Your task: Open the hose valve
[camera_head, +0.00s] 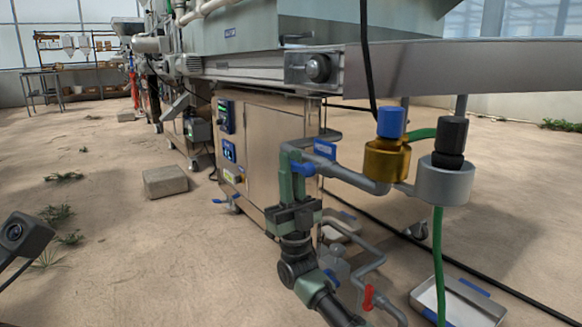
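A grey pipe (352,177) runs from the machine's side to a brass fitting with a blue top (388,150) and a grey fitting with a black top (447,180). A green hose (438,262) hangs from the grey fitting. My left gripper is out of view.
A red-handled valve (368,297) sits on lower piping near my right arm. A metal tray (460,304) lies on the floor at the lower right. The steel cabinet (272,150) stands behind my gripper. A concrete block (165,181) lies on open sandy floor.

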